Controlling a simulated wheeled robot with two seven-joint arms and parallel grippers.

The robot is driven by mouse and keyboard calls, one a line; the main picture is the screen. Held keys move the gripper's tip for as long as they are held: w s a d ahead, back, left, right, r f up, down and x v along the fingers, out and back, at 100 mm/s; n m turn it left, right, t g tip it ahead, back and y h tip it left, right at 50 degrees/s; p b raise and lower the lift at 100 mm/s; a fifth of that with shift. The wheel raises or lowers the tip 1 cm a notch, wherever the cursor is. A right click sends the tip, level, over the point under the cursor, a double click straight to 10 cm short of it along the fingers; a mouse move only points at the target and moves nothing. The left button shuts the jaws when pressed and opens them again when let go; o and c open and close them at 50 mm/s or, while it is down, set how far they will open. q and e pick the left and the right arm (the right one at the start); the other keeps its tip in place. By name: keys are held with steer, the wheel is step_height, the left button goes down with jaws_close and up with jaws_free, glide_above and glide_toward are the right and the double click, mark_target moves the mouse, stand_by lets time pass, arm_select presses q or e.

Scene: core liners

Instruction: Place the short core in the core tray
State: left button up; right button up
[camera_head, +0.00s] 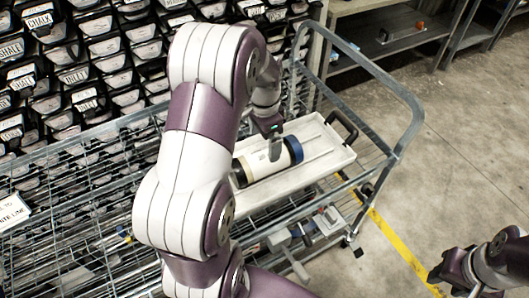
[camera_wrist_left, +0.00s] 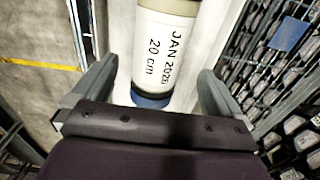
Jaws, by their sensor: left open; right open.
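The short core (camera_head: 258,166) is a pale cylinder with a blue band at its right end and a dark left end. It lies in a white tray (camera_head: 325,158) on the wire cart. In the left wrist view, the core (camera_wrist_left: 165,50) shows writing, "JAN 2026" and "20 cm", and its blue end points toward the gripper. My left gripper (camera_head: 273,138) is open over the core, with a finger on each side in the wrist view; contact cannot be told. My arm hides part of the tray's left side. My right gripper (camera_head: 452,268) is empty at the lower right, away from the cart.
The cart's metal push rail (camera_head: 408,105) rises at the right, and a black handle (camera_head: 343,127) sits at the tray's right end. A rack of labelled black bins (camera_head: 85,75) stands behind. Metal shelves (camera_head: 385,40) are at the back. Concrete floor with a yellow line (camera_head: 400,250) is clear.

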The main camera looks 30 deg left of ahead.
arm_select(q)
steer(key=r, duration=0.1)
steer(key=d+r, duration=0.1)
steer(key=r, duration=0.1)
steer(key=shift+s+r, duration=0.2)
steer(key=s+d+f+n+t, duration=0.1)
steer(key=s+d+n, duration=0.4)
steer(key=s+d, duration=0.5)
steer(key=shift+s+d+f, duration=0.35)
steer(key=shift+d+f, duration=0.25)
steer(key=shift+d, duration=0.15)
